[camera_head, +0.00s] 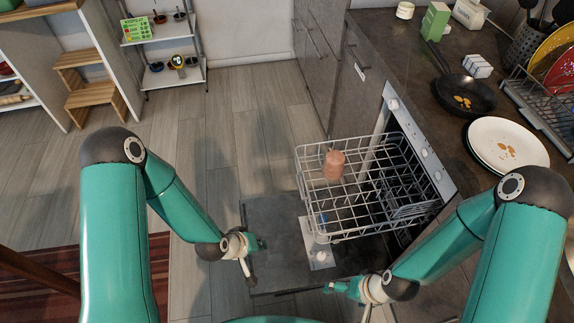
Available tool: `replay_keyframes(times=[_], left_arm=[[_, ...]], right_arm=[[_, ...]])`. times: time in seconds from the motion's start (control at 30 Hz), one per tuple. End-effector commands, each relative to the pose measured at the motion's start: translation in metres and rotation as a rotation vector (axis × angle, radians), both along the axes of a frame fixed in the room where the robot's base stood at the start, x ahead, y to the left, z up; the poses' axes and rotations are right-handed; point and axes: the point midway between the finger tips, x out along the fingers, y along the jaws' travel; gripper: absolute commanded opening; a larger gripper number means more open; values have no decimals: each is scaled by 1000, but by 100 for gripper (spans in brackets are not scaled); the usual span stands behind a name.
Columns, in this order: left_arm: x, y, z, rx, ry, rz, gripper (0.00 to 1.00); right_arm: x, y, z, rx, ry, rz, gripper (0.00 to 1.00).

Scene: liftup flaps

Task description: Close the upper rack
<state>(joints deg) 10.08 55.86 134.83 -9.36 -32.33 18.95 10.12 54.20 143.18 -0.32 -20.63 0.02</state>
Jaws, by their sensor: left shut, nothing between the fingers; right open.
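The upper rack (316,200) is a grey wire basket, pulled out of the dishwasher (423,148) to the left, over the lowered door (272,222). A reddish-brown cup (334,166) is in the rack, toward its far side. My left gripper (252,258) is shut and empty, left of the rack's near-left corner and apart from it. My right gripper (345,296) is open and empty, below the rack's near side in the picture and apart from it. The inside of the dishwasher is mostly hidden.
The counter (438,80) right of the dishwasher carries a black pan (465,94), white plates (508,143) and a dish rack (545,112). A shelf (160,50) and wooden steps (88,84) stand at the back left. The floor left of the rack is clear.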

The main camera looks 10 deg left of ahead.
Motion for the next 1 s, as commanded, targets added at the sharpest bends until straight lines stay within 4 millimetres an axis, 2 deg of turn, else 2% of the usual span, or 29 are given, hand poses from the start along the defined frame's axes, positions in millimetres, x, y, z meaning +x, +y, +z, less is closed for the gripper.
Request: replay_keyframes(times=[0.03,0.1,0.2,0.33,0.43,0.57,0.83,1.0], left_arm=[[33,5,-32,-38,-77,75,0],[79,11,-45,-119,-193,185,0],[138,19,-52,-276,-351,318,0],[193,29,-47,-512,-510,421,0],[217,34,-37,-680,-584,452,0],[231,37,-25,-828,-628,456,0],[249,31,-15,-904,-640,450,0],[274,18,-16,-901,-640,449,0]], right_arm=[[0,0,-38,0,1,0,100],[0,0,-65,0,1,0,100],[0,0,-103,0,1,0,100],[0,0,-144,0,1,0,100],[0,0,-166,0,1,0,100],[0,0,-182,0,0,0,100],[0,0,-186,0,0,0,100],[0,0,-191,0,0,0,100]])
